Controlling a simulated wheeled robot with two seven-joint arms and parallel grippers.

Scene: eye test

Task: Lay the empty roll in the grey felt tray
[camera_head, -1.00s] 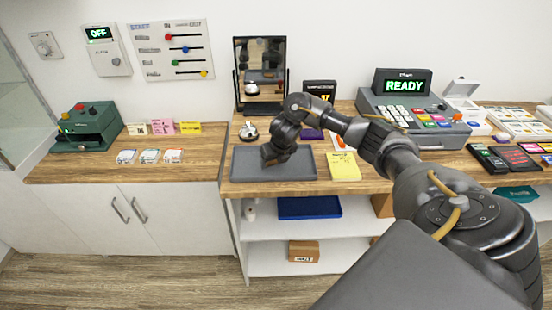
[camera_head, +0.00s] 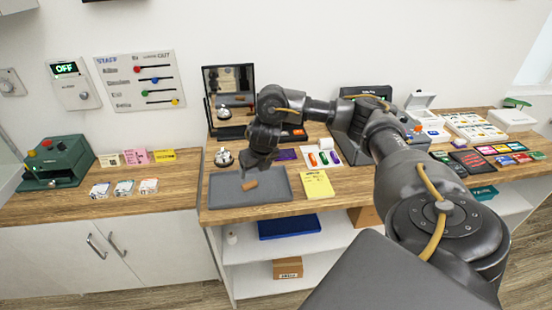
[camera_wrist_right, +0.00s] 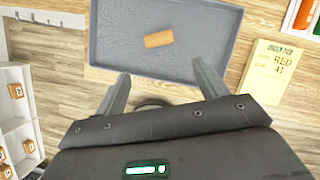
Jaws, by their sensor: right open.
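The empty roll (camera_head: 249,185) is a small brown cardboard tube. It lies on its side in the grey felt tray (camera_head: 222,196), clear of the rim, on the counter. In the right wrist view the roll (camera_wrist_right: 159,39) lies on the tray floor (camera_wrist_right: 112,30), beyond my fingertips. My right gripper (camera_head: 256,168) is just above the tray, behind the roll. In the right wrist view its two fingers (camera_wrist_right: 165,78) are spread with nothing between them. My left gripper is not in view.
A yellow note pad (camera_head: 317,185) lies right of the tray. A bell (camera_head: 223,157) and a mirror (camera_head: 229,92) stand behind it. A green machine (camera_head: 57,160) is at the left. Below, a shelf holds a blue tray (camera_head: 288,227).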

